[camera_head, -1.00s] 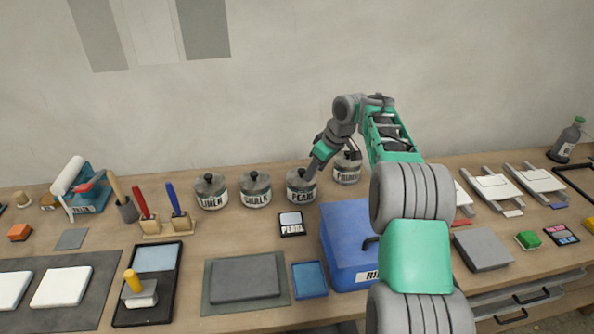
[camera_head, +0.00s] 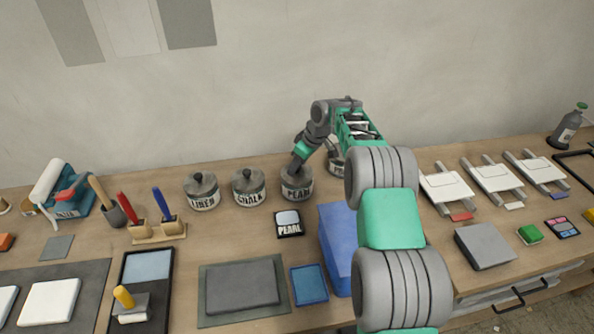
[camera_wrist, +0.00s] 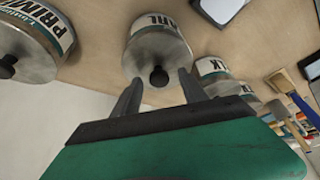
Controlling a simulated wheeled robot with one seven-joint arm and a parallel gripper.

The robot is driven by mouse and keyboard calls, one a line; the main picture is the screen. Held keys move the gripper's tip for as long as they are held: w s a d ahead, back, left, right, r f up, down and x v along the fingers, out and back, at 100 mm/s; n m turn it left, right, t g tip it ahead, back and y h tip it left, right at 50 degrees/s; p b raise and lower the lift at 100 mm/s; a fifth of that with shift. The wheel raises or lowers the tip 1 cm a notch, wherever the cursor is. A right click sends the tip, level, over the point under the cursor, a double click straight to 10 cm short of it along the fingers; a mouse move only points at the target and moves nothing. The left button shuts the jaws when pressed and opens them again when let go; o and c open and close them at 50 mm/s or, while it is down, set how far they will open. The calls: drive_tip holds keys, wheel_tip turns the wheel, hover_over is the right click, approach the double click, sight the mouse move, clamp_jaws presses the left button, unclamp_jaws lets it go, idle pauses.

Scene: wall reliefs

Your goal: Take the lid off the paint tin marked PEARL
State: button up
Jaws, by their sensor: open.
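The PEARL paint tin (camera_head: 297,188) stands on the bench between the CHALK tin and another tin partly hidden by my arm. Its grey lid with a dark round knob is on; the knob (camera_wrist: 159,76) shows in the wrist view. My gripper (camera_head: 297,168) is at the top of the PEARL tin in the head view and hides part of its lid. In the wrist view my gripper (camera_wrist: 160,80) is open, with its two fingers on either side of the knob. I cannot tell whether they touch it.
The CHALK tin (camera_head: 248,188) and LINEN tin (camera_head: 202,191) stand to the left. The PRIMER tin (camera_wrist: 32,40) is close on the other side. Bare bench lies around the card.

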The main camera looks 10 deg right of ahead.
clamp_jaws()
idle(0.5)
